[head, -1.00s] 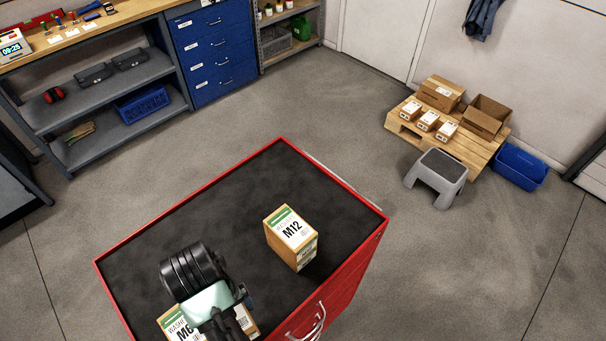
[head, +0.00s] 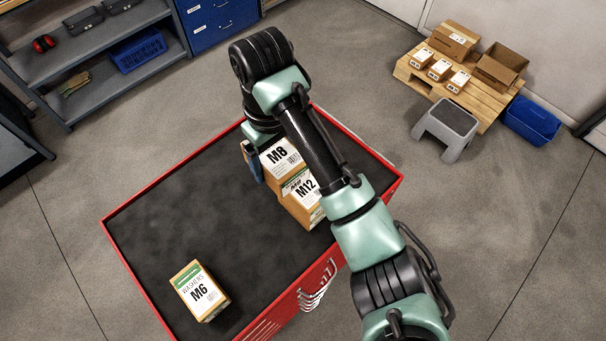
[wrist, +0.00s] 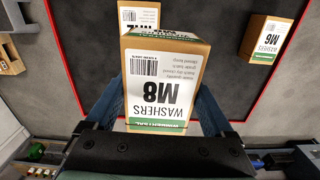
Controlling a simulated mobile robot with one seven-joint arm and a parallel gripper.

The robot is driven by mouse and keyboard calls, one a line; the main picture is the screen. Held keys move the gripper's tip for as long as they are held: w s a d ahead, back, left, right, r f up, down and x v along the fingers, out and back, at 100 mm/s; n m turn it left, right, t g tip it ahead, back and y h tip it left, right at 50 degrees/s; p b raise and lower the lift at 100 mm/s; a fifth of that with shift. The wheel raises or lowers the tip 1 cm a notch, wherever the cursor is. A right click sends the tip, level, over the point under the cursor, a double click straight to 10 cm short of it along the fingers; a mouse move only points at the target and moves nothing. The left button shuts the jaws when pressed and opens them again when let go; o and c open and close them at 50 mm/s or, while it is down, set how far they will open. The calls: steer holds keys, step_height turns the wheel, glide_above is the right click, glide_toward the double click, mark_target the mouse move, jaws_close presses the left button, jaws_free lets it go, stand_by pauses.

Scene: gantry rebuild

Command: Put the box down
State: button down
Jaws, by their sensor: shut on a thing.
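The M8 washer box (head: 280,157) is an orange-brown carton with a white and green label. My gripper (head: 262,162) is shut on it over the far part of the red cart's black top. In the wrist view the M8 box (wrist: 165,85) sits between the two blue fingers (wrist: 165,112), its label upside down. It looks larger than the other boxes there, so it seems held above the top. Its underside is hidden. The M12 box (head: 302,203) stands close by on the cart, partly covered by my arm and the M8 box in the head view.
The M6 washer box (head: 200,291) stands on the near left of the cart top (head: 185,220). The left and middle of the top are clear. A raised red rim (head: 150,181) edges it. A grey step stool (head: 446,128) and a pallet (head: 470,98) with boxes stand beyond.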

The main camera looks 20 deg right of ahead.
steer(key=s+d+r, duration=0.1)
steer(key=d+r, duration=0.1)
steer(key=d, duration=0.2)
steer(key=b, duration=0.3)
glide_above(304, 186)
step_height(304, 186, down, 4)
steer(key=shift+w+a+f, duration=0.1)
steer(key=shift+a+f, duration=0.05)
steer(key=shift+f, duration=0.5)
steer(key=shift+f+p, duration=0.5)
steer(key=shift+f, duration=1.7)
steer(key=shift+f, duration=0.1)
jaws_free()
steer(key=shift+f, duration=0.1)
